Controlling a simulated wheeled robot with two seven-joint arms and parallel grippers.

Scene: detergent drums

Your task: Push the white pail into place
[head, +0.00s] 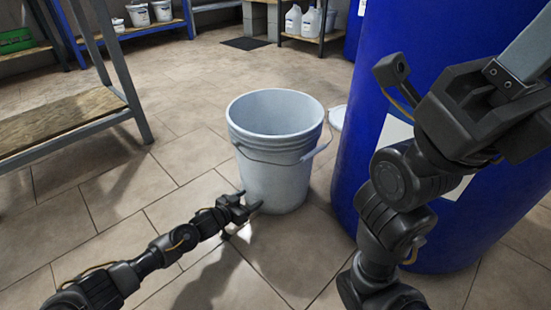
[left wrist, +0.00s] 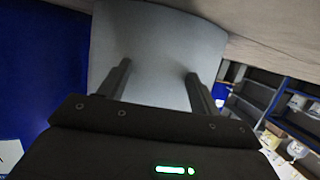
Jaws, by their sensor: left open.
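The white pail (head: 275,165) stands upright and open on the tiled floor, left of a big blue drum. Its wire handle hangs down across its front. My left gripper (head: 248,204) is low beside the pail's lower left front, with its jaws open. The left wrist view shows its two fingers (left wrist: 157,85) apart, with the pail's pale wall (left wrist: 150,45) filling the space ahead; contact is not clear. My right arm rises at the right in front of the drum; I cannot make out its fingers.
The blue drum (head: 375,95) stands close on the pail's right. A white round thing (head: 337,118) shows partly between them. A wooden-topped metal rack (head: 65,120) stands at left. Shelves with pails (head: 138,15) and jugs (head: 311,22) are at the back. The floor between is mostly clear.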

